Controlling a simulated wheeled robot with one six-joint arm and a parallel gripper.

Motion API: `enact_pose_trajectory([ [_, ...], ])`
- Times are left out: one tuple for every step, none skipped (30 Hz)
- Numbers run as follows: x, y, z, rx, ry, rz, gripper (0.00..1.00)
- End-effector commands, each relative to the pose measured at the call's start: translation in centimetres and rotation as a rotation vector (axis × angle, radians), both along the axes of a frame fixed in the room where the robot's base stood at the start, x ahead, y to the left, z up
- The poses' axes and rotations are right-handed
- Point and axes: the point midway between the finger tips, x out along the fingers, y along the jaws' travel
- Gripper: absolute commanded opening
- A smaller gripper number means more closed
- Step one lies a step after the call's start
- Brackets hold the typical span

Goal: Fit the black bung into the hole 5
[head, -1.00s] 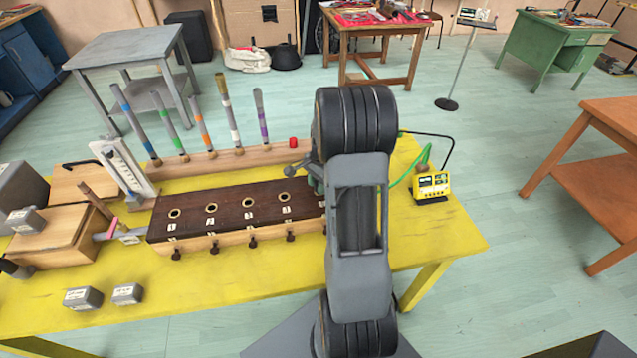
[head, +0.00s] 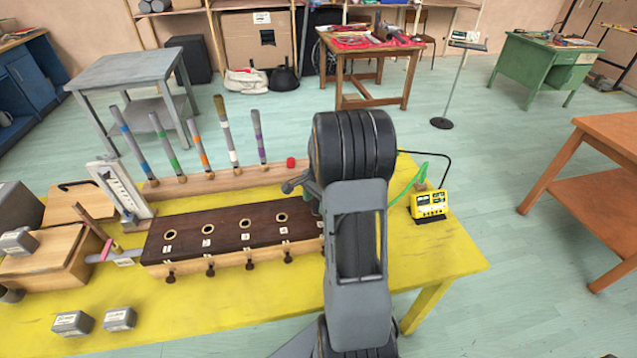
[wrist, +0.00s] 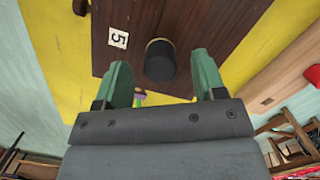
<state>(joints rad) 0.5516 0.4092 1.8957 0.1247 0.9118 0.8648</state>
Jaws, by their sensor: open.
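The black bung (wrist: 161,62) shows in the wrist view, standing at hole 5, beside the white label 5 (wrist: 118,38) on the dark wooden block (wrist: 215,20). A tan ring shows at its far edge; how deep it sits is not clear. My gripper (wrist: 160,66) is open, with one green finger on each side of the bung and visible gaps between. In the head view the block (head: 185,243) shows its holes 1 to 4 open with brass rims. My arm hides hole 5 and the bung there.
A rail (head: 215,180) with several upright coloured sticks and a red piece (head: 291,162) stands behind the block. A yellow meter (head: 429,205) with a green cable stands right of my arm. Grey boxes (head: 73,323) lie front left. The yellow table (head: 220,310) is clear in front.

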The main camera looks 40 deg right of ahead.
Motion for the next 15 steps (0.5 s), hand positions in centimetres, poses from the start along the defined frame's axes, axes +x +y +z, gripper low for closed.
enact_pose_trajectory([
  [0.1,-0.2,1.0,-0.003,-0.004,0.0,0.64],
  [0.1,-0.3,1.6,-0.004,-0.005,-0.001,0.64],
  [0.1,-0.3,2.4,-0.003,-0.004,0.0,0.64],
  [0.1,-0.4,3.0,-0.003,-0.005,-0.001,0.64],
  [0.1,-0.5,3.7,-0.004,-0.006,-0.002,0.64],
  [0.1,-0.6,4.5,-0.003,-0.004,-0.001,0.64],
  [0.1,-0.7,5.1,-0.003,-0.004,-0.001,0.64],
  [0.1,-0.8,5.8,-0.003,-0.005,-0.002,0.64],
  [0.1,-0.8,6.5,-0.002,-0.004,-0.002,0.64],
  [0.1,-0.9,7.1,-0.003,-0.004,-0.002,0.64],
  [0.1,-1.0,7.6,-0.002,-0.003,-0.002,0.64],
  [0.1,-1.1,8.3,-0.002,-0.004,-0.002,0.64],
  [0.1,-1.1,8.8,-0.002,-0.003,-0.002,0.64],
  [0.1,-1.2,9.2,-0.002,-0.003,-0.002,0.64],
  [0.1,-1.2,9.7,-0.001,-0.002,-0.001,0.64],
])
